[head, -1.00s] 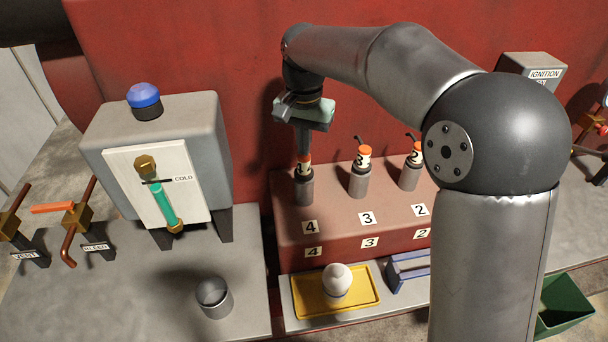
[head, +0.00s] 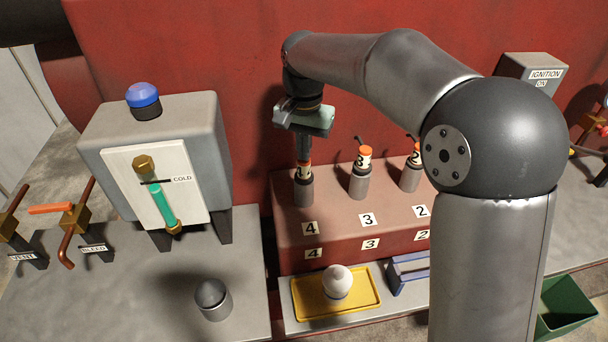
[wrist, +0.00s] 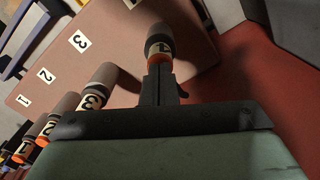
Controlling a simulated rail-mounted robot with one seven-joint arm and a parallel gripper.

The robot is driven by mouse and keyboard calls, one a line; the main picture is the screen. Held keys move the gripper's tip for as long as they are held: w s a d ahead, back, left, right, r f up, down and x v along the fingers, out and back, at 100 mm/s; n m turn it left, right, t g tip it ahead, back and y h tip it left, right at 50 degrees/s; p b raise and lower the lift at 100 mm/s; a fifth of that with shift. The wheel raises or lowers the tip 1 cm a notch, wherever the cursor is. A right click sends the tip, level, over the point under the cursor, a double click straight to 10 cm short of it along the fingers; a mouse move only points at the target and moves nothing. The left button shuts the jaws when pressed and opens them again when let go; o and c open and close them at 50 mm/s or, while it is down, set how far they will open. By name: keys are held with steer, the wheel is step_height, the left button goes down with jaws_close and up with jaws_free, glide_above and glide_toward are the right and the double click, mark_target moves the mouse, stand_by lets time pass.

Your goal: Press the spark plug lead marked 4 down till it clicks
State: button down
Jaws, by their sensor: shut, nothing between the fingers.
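The spark plug lead marked 4 (head: 303,173) stands upright in its grey socket (head: 303,193) at the left end of the red-brown block. It has an orange top and a white label. My gripper (head: 304,157) is shut and empty, pointing straight down, with its fingertips on the lead's top. The wrist view shows the shut fingers (wrist: 158,88) meeting the orange part of lead 4 (wrist: 160,50). Whether it has clicked cannot be seen.
A yellow tray (head: 300,303) holding a white knob-like object is in front. A grey tank (head: 195,130) with a gauge stands left. The red wall is close behind.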

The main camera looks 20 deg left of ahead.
step_height(320, 180, up, 7)
steer(key=p, duration=0.5)
steer(key=shift+p, duration=0.4)
steer(key=s+d+f+b, duration=0.1)
steer(key=s+d, duration=0.4)
steer(key=d, duration=0.5)
steer(key=s+d+f, duration=0.1)
steer(key=s+d, duration=0.4)
steer(key=d, duration=0.5)
steer(key=s+d+f+t, duration=0.1)
steer(key=s+d+f, duration=0.6)
steer(key=s+d, duration=0.3)
steer(key=s+b, duration=0.1)
steer(key=s, duration=0.2)
steer(key=shift+n, duration=0.4)
